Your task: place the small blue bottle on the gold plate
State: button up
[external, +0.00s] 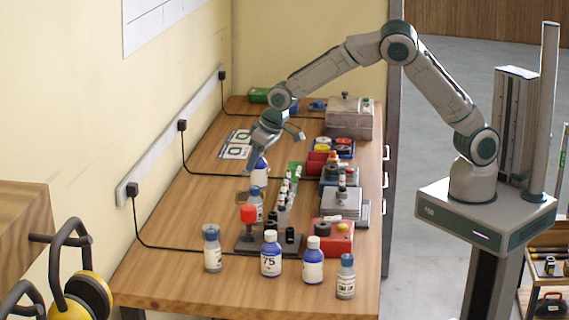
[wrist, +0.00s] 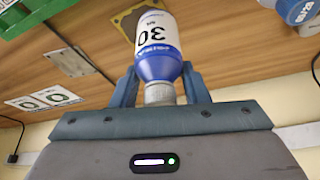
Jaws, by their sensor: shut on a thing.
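The small blue bottle (wrist: 158,45) has a white label marked 30, a blue shoulder and a grey cap. My gripper (wrist: 160,90) is shut on it around the cap end, one finger on each side. In the external view the bottle (external: 260,173) hangs under my gripper (external: 257,160) over the left middle of the table, roughly upright. The gold plate (wrist: 126,22) shows in the wrist view just behind the bottle's base, which covers part of it. I cannot tell whether the base touches the plate or is above it.
Another bottle (external: 256,205) stands close in front of the held one. A rack of small vials (external: 286,195) is to the right. Several bottles, such as a white-capped one (external: 271,255), line the table's front. A black cable (external: 205,174) runs across the table.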

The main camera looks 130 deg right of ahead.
jog(key=s+d+r+b, duration=0.65)
jog(key=s+b, duration=0.25)
jog(key=s, duration=0.2)
jog(key=shift+w+a+f+p, duration=0.4)
jog(key=shift+w+f+p, duration=0.1)
jog(key=shift+w+f, duration=1.35)
jog(key=shift+w+a+f+p, duration=0.35)
jog(key=shift+w+f+p, duration=0.15)
jog(key=shift+w+f, duration=1.3)
jog(key=shift+w+a+f+p, duration=0.4)
jog(key=shift+w+f+p, duration=0.1)
jog(key=shift+w+f, duration=1.35)
jog(key=shift+r, duration=0.1)
jog(key=shift+f, duration=0.2)
jog(key=o, duration=1.1)
